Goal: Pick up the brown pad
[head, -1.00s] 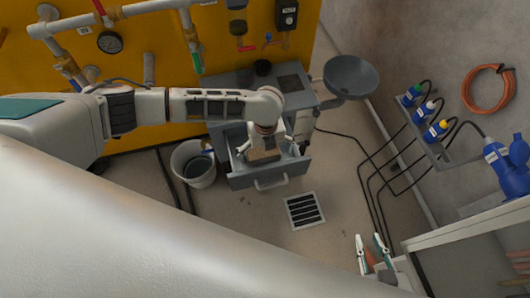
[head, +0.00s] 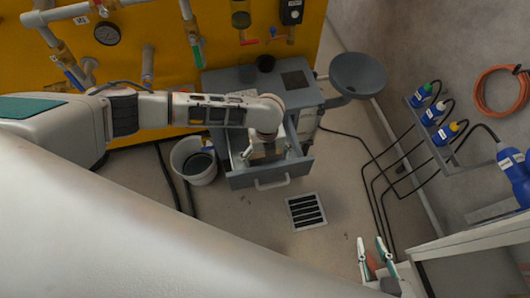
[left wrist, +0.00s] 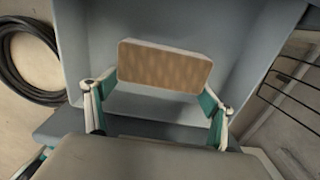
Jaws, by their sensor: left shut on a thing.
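The brown pad (left wrist: 165,67) is a flat block with a tan, patterned face and a pale edge. In the left wrist view it sits between the two fingers of my left gripper (left wrist: 158,92), which is shut on it. Behind it are the grey inner walls of the open drawer (left wrist: 110,20). In the head view my left gripper (head: 266,156) reaches down into the drawer, and my wrist hides most of the pad (head: 262,155). My right gripper (head: 371,243) is open and empty at the lower right.
The grey cabinet (head: 226,82) has a dark cup (head: 265,63) on top. A bucket (head: 196,160) stands left of the drawer, and a round grey basin (head: 358,74) is at the right. A floor drain (head: 306,211) lies in front. Black cables cross the floor at right.

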